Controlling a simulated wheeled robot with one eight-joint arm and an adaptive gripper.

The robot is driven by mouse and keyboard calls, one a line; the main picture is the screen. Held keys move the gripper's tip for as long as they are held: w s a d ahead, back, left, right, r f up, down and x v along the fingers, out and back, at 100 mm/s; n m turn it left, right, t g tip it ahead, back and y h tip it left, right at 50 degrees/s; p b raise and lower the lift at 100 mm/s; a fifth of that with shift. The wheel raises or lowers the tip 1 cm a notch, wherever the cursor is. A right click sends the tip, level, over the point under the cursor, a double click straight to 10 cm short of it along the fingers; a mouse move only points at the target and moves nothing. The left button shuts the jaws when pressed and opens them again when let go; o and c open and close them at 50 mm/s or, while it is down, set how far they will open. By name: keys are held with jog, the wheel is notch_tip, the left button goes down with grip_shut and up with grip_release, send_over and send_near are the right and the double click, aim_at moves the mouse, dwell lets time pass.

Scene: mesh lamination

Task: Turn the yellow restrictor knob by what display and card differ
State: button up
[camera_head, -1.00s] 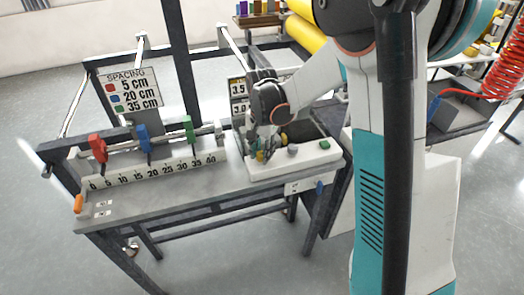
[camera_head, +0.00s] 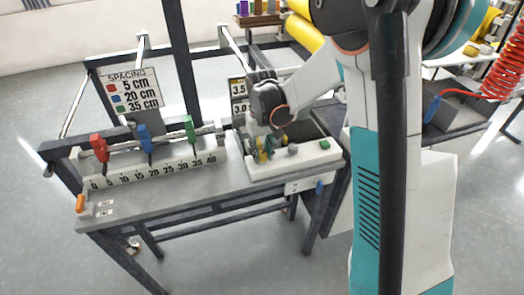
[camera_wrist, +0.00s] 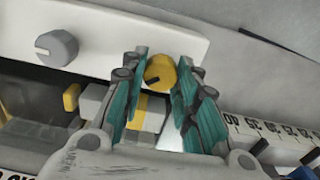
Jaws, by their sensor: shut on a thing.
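In the wrist view the yellow restrictor knob (camera_wrist: 160,72) sits between the fingertips of my gripper (camera_wrist: 162,68). It is round with a dark pointer mark, and the fingers are shut on its two sides. In the head view my gripper (camera_head: 264,151) reaches down to the white control panel (camera_head: 265,172); the knob is hard to make out among the fingers there. Behind my wrist, an upper plate reading 3.5 (camera_head: 238,88) and a lower one reading 3.0 (camera_head: 239,108) are partly hidden. I cannot tell which is the display and which is the card.
A grey knob (camera_head: 292,149) and a green button (camera_head: 325,144) are on the panel beside my gripper. To the left, red (camera_head: 98,146), blue (camera_head: 144,136) and green (camera_head: 189,127) clamps stand above a numbered scale (camera_head: 150,169). A spacing sign (camera_head: 134,92) stands behind them.

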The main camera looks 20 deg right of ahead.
aim_at(262, 153)
jog(key=shift+n, duration=1.1)
jog(key=o, duration=1.1)
jog(key=shift+c, duration=0.2)
notch_tip(262, 153, up, 12)
